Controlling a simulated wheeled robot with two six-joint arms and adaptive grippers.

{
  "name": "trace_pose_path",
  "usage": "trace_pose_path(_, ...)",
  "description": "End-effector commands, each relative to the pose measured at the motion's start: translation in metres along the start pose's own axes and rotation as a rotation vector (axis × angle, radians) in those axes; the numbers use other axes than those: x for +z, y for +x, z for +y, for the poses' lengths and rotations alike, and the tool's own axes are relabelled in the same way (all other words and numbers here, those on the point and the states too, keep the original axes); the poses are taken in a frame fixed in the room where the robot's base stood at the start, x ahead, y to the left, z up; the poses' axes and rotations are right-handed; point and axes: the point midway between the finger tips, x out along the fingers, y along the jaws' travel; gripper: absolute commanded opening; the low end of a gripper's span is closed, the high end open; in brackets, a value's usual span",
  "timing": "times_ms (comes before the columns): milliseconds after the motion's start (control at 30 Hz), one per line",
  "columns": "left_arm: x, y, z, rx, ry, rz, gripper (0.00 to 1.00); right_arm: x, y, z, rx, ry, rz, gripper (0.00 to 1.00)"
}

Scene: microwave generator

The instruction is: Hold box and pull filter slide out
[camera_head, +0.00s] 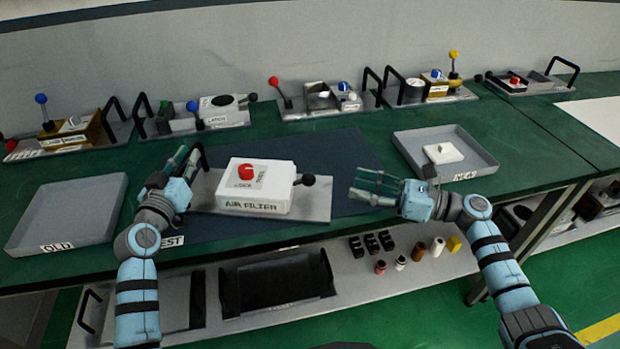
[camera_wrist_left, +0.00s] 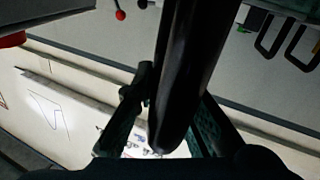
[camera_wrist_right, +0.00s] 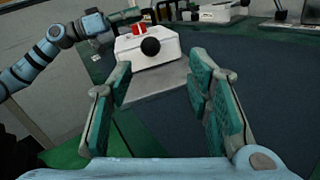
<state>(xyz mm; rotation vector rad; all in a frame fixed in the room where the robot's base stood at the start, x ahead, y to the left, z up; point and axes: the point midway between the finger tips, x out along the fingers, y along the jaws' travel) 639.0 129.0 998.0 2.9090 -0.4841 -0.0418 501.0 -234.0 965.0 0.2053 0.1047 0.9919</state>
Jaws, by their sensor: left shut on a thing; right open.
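The white box (camera_head: 257,199), labelled AIR FILTER, has a red knob (camera_head: 246,171) on top and sits on a grey base plate (camera_head: 318,205) on the dark mat. A black ball knob (camera_head: 308,179) sticks out of its right side; it also shows in the right wrist view (camera_wrist_right: 150,46). My left gripper (camera_head: 185,160) is shut on the black handle (camera_wrist_left: 182,75) at the plate's left end. My right gripper (camera_head: 364,187) is open and empty, to the right of the ball knob and apart from it. The slide inside the box is hidden.
An empty grey tray marked OLD (camera_head: 68,212) lies at the left. Another grey tray (camera_head: 477,160) at the right holds a white part with a small knob (camera_head: 443,153). Several other fixtures line the back. Small parts lie on the shelf below (camera_head: 350,285).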

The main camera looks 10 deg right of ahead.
Motion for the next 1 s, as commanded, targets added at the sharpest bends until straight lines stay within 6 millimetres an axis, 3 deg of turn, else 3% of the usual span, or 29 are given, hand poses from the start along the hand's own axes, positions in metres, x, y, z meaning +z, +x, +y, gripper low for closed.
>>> trace_pose_path(167,0.007,-0.001,0.0,0.001,-0.002,-0.015,0.0,-0.003,0.018,0.011,0.051,-0.033,0.011,0.46)
trace_pose_path(400,0.007,-0.001,0.0,0.001,-0.003,-0.016,0.0,-0.003,0.081,0.013,0.05,-0.03,0.009,0.46)
trace_pose_path(533,0.007,-0.001,0.0,0.001,-0.003,-0.016,0.0,-0.004,0.106,0.014,0.048,-0.029,0.012,0.46)
trace_pose_path(667,0.007,-0.001,0.0,0.001,-0.003,-0.017,0.0,-0.005,0.117,0.015,0.047,-0.03,0.014,0.46)
trace_pose_path(867,0.008,-0.001,0.0,0.001,-0.003,-0.017,0.0,-0.005,0.118,0.015,0.046,-0.03,0.015,0.46)
trace_pose_path(1000,0.008,-0.001,0.0,0.001,-0.003,-0.017,0.0,-0.005,0.118,0.015,0.046,-0.029,0.014,0.28)
